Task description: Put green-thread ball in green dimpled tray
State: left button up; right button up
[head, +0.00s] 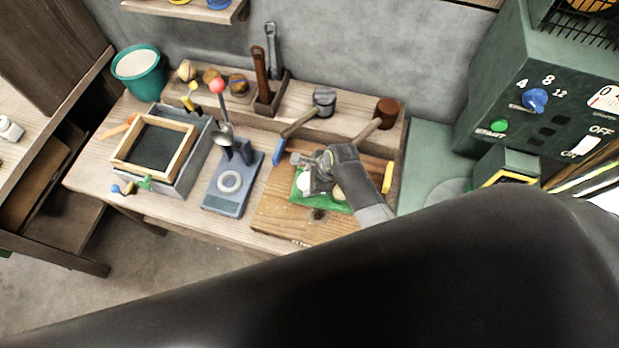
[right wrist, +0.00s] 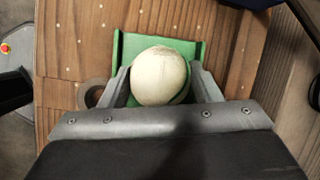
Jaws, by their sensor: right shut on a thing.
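My right gripper (head: 318,176) is over the green dimpled tray (head: 305,200) on the wooden board. In the right wrist view its two fingers (right wrist: 158,86) are shut on a pale cream ball (right wrist: 157,74), with the green tray (right wrist: 128,47) behind it. A thin green edge shows at the ball's lower right; I cannot tell whether it is thread or tray. In the head view a pale round shape (head: 303,182) shows at the fingers. Whether the ball touches the tray is hidden. My left gripper is not in view.
Several balls (head: 211,77) sit in a wooden rack at the back. Two mallets (head: 323,101) lean behind the board. A blue-grey press (head: 232,183) and a wood-framed box (head: 152,145) stand left of it. A green machine (head: 545,100) stands at right.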

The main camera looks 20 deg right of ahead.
jog(key=o, duration=1.1)
jog(key=shift+r, duration=0.1)
jog(key=v, duration=1.7)
jog(key=shift+s+d, duration=0.1)
jog(key=shift+s, duration=0.1)
